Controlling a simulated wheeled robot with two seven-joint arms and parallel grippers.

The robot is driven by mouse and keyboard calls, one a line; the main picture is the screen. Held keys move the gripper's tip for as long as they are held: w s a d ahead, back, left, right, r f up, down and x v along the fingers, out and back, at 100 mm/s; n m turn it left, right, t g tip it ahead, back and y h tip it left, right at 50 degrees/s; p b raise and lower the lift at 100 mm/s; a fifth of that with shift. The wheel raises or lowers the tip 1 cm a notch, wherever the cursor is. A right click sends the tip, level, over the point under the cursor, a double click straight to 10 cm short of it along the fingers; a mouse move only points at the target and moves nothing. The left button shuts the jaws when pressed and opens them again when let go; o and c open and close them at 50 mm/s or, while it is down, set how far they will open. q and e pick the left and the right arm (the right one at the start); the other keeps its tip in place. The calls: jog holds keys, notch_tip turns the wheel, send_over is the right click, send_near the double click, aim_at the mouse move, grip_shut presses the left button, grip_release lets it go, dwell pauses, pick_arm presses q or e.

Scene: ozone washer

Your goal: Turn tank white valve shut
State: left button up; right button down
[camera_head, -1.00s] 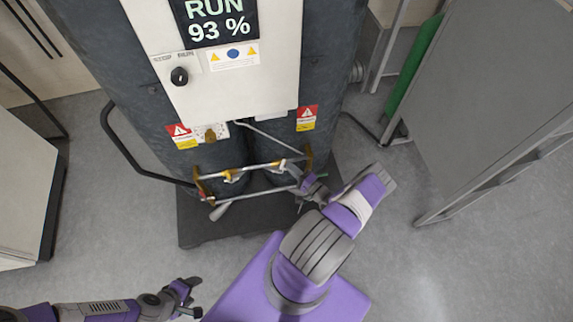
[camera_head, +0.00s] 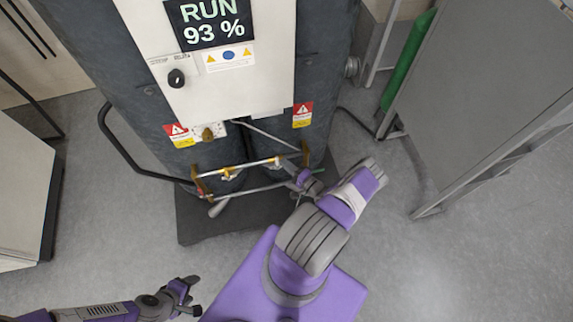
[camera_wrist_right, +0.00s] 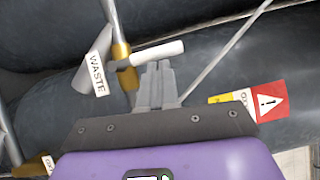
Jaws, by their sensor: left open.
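A white lever handle (camera_wrist_right: 162,53) sits on a brass valve (camera_wrist_right: 122,62) with a tag reading WASTE (camera_wrist_right: 97,72) in the right wrist view. I see no tag reading TANK. My right gripper (camera_wrist_right: 158,66) has its fingers together, tips at the lower edge of this handle; I cannot tell if they touch it. In the head view my right gripper (camera_head: 300,188) is by the right end of the pipework (camera_head: 250,164), partly hidden by my arm. A pale lever (camera_head: 218,208) hangs at the pipework's lower left. My left gripper (camera_head: 187,293) is open and empty over the floor.
The cabinet (camera_head: 230,80) shows RUN 93 % between dark tanks (camera_head: 325,70). A black hose-like handle (camera_head: 125,155) curves out on the left. A grey panel (camera_head: 480,90) stands at right, a white cabinet (camera_head: 22,195) at left. The floor between is clear.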

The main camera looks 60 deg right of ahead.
jog(key=s+d+b, duration=0.1)
jog(key=s, duration=1.2)
jog(key=shift+s+d, duration=0.1)
